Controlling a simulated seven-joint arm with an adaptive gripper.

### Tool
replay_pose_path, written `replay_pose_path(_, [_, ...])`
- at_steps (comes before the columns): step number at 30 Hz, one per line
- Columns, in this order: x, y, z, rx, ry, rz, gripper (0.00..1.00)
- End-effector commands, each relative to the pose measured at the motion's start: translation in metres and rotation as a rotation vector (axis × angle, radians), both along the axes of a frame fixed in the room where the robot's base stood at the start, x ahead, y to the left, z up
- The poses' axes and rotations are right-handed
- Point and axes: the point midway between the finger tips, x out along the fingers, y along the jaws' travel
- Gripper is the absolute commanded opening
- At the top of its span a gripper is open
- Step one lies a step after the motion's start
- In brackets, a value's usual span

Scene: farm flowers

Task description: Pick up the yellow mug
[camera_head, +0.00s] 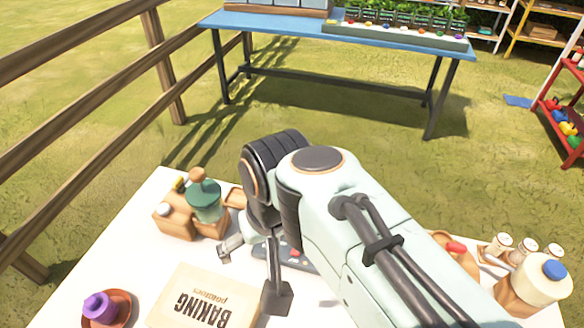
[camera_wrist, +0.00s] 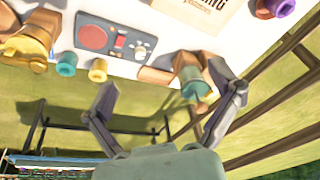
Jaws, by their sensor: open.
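A small yellow mug-like piece (camera_wrist: 98,70) sits at the table edge in the wrist view, beside a teal one (camera_wrist: 66,64). Its handle cannot be made out. A larger golden-yellow vessel (camera_wrist: 34,44) stands farther left with brown parts around it. I cannot tell for sure which is the yellow mug. In the head view my arm covers this part of the table. My gripper (camera_wrist: 172,100) is open and empty, its fingers spread wide. It also shows in the head view (camera_head: 253,271), over the table.
A purple mug (camera_head: 100,308) sits on a brown saucer (camera_head: 124,299) beside a "baking potatoes" board (camera_head: 186,290). A red-and-grey panel (camera_wrist: 112,40) lies mid-table. A blue-lidded jar (camera_head: 541,279) stands right.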

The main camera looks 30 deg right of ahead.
Motion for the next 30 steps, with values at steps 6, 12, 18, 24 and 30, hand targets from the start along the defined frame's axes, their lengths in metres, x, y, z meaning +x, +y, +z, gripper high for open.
replay_pose_path(6, [0.118, -0.051, 0.013, 0.002, -0.057, -0.234, 0.91])
replay_pose_path(12, [0.204, -0.138, -0.050, 0.001, -0.009, -0.460, 0.91])
replay_pose_path(18, [0.213, -0.212, -0.153, 0.018, 0.134, -0.613, 0.91])
replay_pose_path(24, [0.182, -0.236, -0.219, 0.048, 0.264, -0.684, 0.91])
replay_pose_path(30, [0.178, -0.241, -0.242, 0.051, 0.268, -0.697, 0.91])
